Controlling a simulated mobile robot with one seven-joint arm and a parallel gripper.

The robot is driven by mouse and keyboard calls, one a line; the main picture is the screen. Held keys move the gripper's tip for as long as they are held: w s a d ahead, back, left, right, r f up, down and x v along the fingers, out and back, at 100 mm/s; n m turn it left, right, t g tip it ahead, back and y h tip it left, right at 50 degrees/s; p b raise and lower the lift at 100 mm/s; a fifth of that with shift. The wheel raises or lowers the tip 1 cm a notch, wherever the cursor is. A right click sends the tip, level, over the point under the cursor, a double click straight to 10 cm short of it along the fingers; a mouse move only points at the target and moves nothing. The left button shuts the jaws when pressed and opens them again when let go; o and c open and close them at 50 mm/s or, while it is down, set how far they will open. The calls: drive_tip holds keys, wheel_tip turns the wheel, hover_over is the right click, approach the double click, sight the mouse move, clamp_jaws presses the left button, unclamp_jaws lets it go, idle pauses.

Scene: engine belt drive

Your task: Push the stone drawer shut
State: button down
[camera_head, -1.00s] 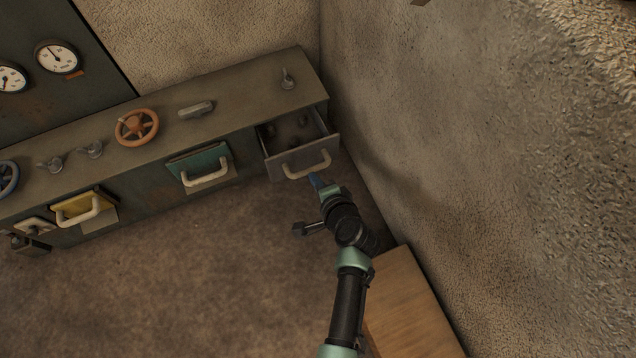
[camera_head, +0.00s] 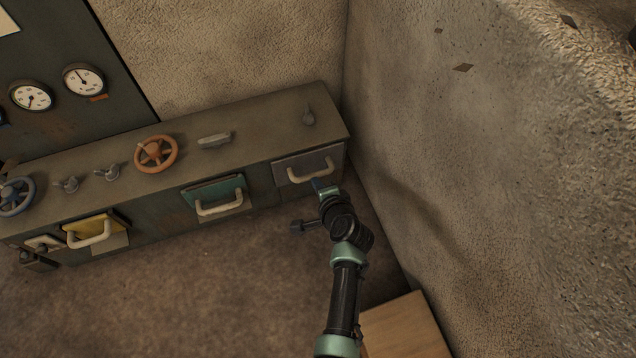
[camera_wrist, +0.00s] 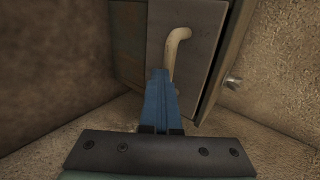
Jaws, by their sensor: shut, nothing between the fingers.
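The stone drawer (camera_head: 297,168) is the grey front with a pale curved handle at the right end of the long cabinet. Its front sits about level with the cabinet face, and its inside does not show. My gripper (camera_head: 318,186) is at the lower right of that front, close to the handle. In the wrist view, my gripper's blue fingers (camera_wrist: 158,92) are together and empty, with the tips against or just before the grey drawer front (camera_wrist: 196,62), beside the lower end of the handle (camera_wrist: 178,42). I cannot tell whether they touch.
A teal drawer (camera_head: 216,193) and a yellow drawer (camera_head: 93,227) are to the left. An orange handwheel (camera_head: 156,153) and several knobs stand on the cabinet top (camera_head: 250,137). A rough wall (camera_head: 430,150) rises close on the right. A wooden block (camera_head: 405,328) is near my arm.

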drive_tip(key=p+v, duration=0.7)
drive_tip(key=v, duration=0.5)
drive_tip(key=shift+s+d+r+p, duration=0.2)
drive_tip(key=shift+s+p, duration=0.1)
drive_tip(key=shift+p, duration=0.1)
